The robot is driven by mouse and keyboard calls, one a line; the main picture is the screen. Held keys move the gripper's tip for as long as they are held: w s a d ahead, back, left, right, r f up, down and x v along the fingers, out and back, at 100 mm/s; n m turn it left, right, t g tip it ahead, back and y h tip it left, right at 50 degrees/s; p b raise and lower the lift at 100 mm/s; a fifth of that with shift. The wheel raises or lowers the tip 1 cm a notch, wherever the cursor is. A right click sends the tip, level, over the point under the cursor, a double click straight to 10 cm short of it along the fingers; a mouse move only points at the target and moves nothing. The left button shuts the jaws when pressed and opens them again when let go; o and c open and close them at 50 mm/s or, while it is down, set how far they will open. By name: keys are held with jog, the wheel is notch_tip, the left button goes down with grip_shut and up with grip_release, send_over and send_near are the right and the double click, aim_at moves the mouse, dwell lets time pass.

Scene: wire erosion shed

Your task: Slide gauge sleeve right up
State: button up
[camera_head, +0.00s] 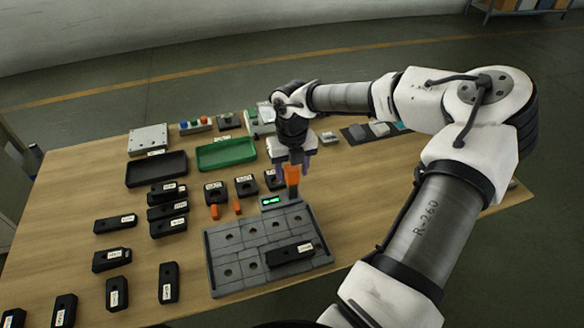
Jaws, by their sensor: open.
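My gripper (292,165) hangs over the table, pointing down, with its two dark fingers apart. An upright orange piece (292,176) shows at the fingertips, between or just in front of them; I cannot tell whether they touch it. Two smaller orange pieces (215,212) and (237,206) stand to its left, in front of black labelled blocks. No label marks the right gauge sleeve; the orange piece at my gripper is the rightmost of the three. Its base is close to a small box with a lit green display (272,202).
A grey plate with round holes (225,250) lies in front, with a black labelled block (290,253) on it. Several black blocks lie at left. A green tray (226,153) and a black tray (156,169) are behind. Bare wood (370,200) shows right of the plate.

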grip_shut()
jog(key=shift+r, duration=1.1)
grip_release()
notch_tip(320, 180, up, 14)
jog(key=b, duration=0.2)
jog(key=shift+b, duration=0.4)
jog(key=shift+f, duration=0.1)
